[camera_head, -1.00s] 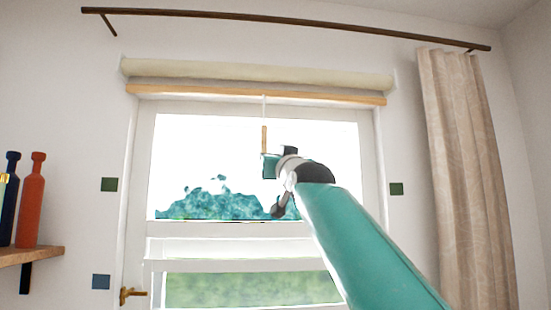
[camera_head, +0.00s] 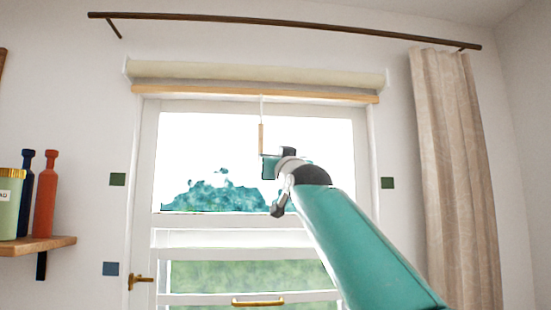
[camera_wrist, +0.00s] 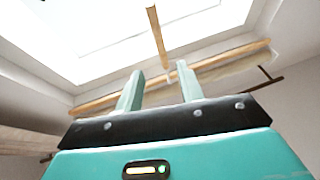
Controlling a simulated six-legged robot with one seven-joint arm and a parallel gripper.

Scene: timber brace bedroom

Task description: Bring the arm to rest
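My arm reaches up from the lower right in the head view, and my gripper (camera_head: 272,167) is in front of the window, just below the wooden pull (camera_head: 261,139). In the wrist view my gripper (camera_wrist: 161,80) shows two teal fingers standing apart with nothing held between them. The wooden pull (camera_wrist: 156,35) shows beyond the fingertips there. It hangs on a white cord from the blind with its wooden bottom bar (camera_head: 230,92). The blind is rolled up at the top of the window.
A door or window with a brass handle (camera_head: 140,280) fills the middle. A beige curtain (camera_head: 455,170) hangs at the right under a dark rod (camera_head: 285,24). A wooden shelf (camera_head: 40,246) at the left holds a red bottle (camera_head: 46,195), a dark blue bottle and a green jar (camera_head: 9,205).

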